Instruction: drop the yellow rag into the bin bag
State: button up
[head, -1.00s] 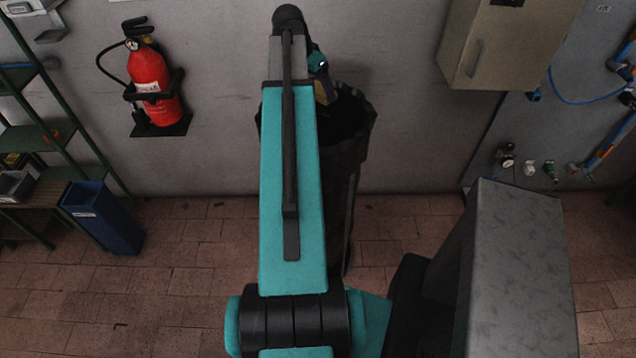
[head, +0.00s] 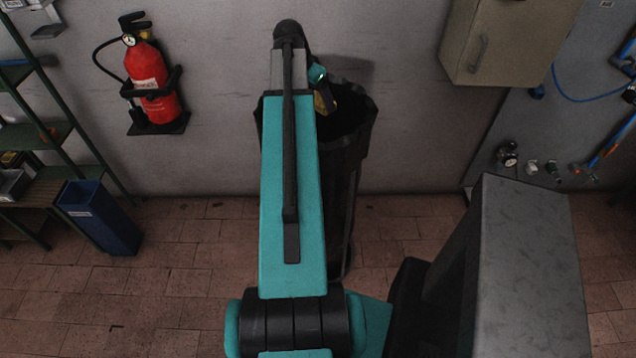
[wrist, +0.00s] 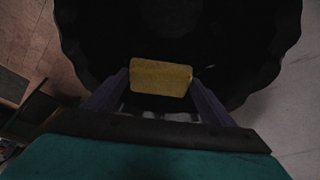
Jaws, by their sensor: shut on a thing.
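The yellow rag (wrist: 161,78) is between the fingers of my gripper (wrist: 160,88) in the wrist view, and the jaws are shut on it. The black bin bag (wrist: 215,35) opens wide behind and around the rag in that view, and its inside is dark. In the head view the bin bag (head: 360,125) stands upright by the wall, partly hidden by my arm. A bit of yellow rag (head: 325,102) shows beside my arm over the bag's mouth. I cannot tell how far the rag is above or below the rim.
A red fire extinguisher (head: 152,85) hangs on the wall at left. A blue bin (head: 100,217) stands by green shelving (head: 50,140). A beige cabinet (head: 505,40) is on the wall at upper right. The tiled floor (head: 190,280) is clear at left.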

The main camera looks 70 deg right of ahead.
jog(key=o, duration=1.1)
jog(key=shift+r, duration=0.1)
jog(key=b+v, duration=0.4)
jog(key=v, duration=0.9)
jog(key=shift+r, duration=0.3)
jog(key=shift+a, duration=0.1)
dwell(0.4)
